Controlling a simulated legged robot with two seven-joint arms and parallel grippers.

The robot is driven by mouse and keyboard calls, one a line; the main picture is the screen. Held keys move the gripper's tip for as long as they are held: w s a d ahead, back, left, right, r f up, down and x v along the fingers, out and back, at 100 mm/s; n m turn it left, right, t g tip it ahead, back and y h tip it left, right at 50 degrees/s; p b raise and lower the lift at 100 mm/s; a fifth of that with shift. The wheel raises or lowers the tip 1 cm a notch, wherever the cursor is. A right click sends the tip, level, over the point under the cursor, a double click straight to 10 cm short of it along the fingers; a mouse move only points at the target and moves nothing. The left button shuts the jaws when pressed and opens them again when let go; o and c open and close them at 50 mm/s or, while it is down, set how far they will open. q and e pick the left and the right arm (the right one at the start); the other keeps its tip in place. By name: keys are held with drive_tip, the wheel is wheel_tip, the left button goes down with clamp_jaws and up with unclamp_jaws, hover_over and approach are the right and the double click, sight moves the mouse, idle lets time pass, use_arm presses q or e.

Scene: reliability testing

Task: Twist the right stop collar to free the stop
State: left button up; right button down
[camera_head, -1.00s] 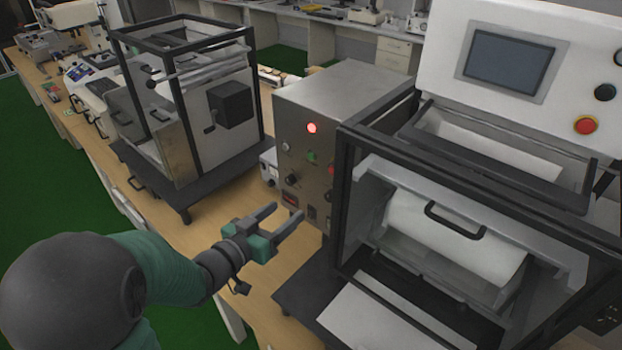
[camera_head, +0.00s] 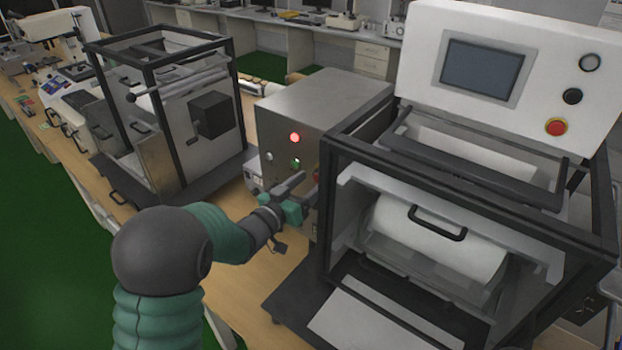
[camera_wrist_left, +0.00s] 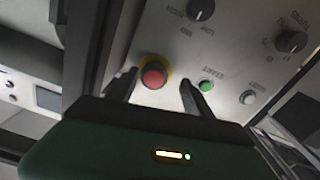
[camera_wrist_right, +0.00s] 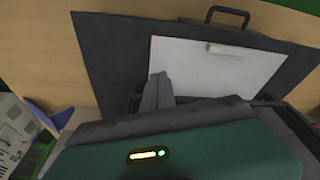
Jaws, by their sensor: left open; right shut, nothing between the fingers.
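The red stop button (camera_wrist_left: 153,78) with its yellow collar shows on the metal control panel (camera_wrist_left: 225,50) in the left wrist view. A sliver of the red stop (camera_head: 317,174) also shows in the head view, mostly behind my gripper. My left gripper (camera_head: 304,187) is open at the panel front. In the left wrist view the stop lies between the two fingertips (camera_wrist_left: 158,82); whether they touch it I cannot tell. My right gripper (camera_wrist_right: 159,88) is shut and empty above a black platform (camera_wrist_right: 110,55); it is out of the head view.
A green button (camera_wrist_left: 206,86) and black knobs (camera_wrist_left: 201,9) sit near the stop. A black-framed machine (camera_head: 345,225) stands close right of the control box (camera_head: 325,95). Another framed machine (camera_head: 160,110) stands to the left.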

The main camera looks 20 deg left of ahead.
use_arm(q)
drive_tip(key=shift+w+d, duration=0.3)
drive_tip(key=shift+d, duration=0.3)
drive_tip(key=shift+d+r, duration=0.1)
drive_tip(key=shift+d, duration=0.15)
drive_tip(key=shift+c, duration=1.5)
drive_tip(key=shift+a, duration=0.4)
drive_tip(key=c, duration=0.7)
clamp_jaws()
drive_tip(key=shift+d, duration=0.15)
use_arm(e)
drive_tip(key=shift+d+f, duration=0.1)
drive_tip(key=shift+d, duration=0.35)
